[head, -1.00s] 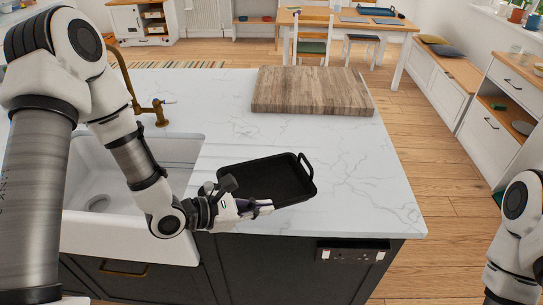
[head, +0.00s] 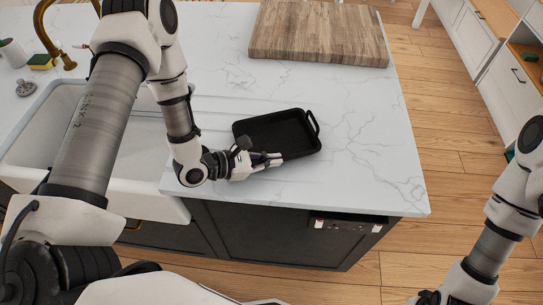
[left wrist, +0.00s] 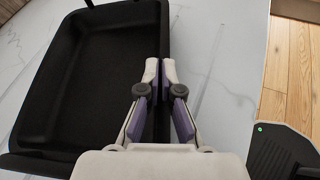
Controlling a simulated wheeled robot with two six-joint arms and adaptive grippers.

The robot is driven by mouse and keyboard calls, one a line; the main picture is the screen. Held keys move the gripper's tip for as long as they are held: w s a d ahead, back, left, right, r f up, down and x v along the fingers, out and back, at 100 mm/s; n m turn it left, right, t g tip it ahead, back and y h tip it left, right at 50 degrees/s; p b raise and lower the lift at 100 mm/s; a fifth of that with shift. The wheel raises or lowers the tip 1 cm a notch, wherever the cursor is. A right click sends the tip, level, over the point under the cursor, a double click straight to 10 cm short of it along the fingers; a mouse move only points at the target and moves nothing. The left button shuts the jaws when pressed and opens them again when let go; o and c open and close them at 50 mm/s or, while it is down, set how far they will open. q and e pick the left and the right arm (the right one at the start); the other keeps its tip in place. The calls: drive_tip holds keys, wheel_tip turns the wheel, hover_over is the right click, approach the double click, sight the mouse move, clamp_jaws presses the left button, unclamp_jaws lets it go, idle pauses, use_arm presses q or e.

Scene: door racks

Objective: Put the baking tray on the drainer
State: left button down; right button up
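The black baking tray (head: 278,132) has raised walls and a handle at its right end. It appears level at the worktop, right of the sink; whether it touches the worktop is unclear. My left gripper (head: 272,159) is at the tray's near wall. In the left wrist view, the fingers (left wrist: 160,78) are close together on the wall of the tray (left wrist: 85,90). The drainer (head: 215,108) shows as faint grooves in the white worktop beside the sink, left of the tray. How far the tray overlaps it is unclear. My right gripper (head: 428,297) is barely visible at the bottom edge.
The white sink (head: 60,125) lies left of the drainer, with a brass tap (head: 45,30) behind it. A wooden board (head: 320,35) lies at the back of the worktop. The worktop right of the tray is clear.

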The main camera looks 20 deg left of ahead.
use_arm(q)
drive_tip(key=shift+s+r, duration=0.15)
drive_tip(key=shift+s, duration=0.1)
drive_tip(key=shift+s+f+b, duration=0.1)
drive_tip(key=shift+f+b, duration=0.1)
drive_tip(key=shift+b, duration=0.1)
drive_tip(key=c, duration=1.3)
unclamp_jaws()
drive_tip(key=shift+a+r, duration=0.1)
drive_tip(key=shift+r, duration=0.2)
drive_tip(key=v, duration=0.5)
drive_tip(key=shift+s+a, duration=0.1)
drive_tip(key=shift+a, duration=0.2)
drive_tip(key=p+v, duration=0.1)
drive_tip(key=v, duration=0.4)
drive_tip(key=shift+d+r+p, duration=0.1)
drive_tip(key=shift+r+p, duration=0.1)
drive_tip(key=shift+p, duration=0.15)
drive_tip(key=shift+s+a, duration=0.4)
drive_tip(key=shift+s, duration=0.15)
drive_tip(key=shift+w+d, duration=0.1)
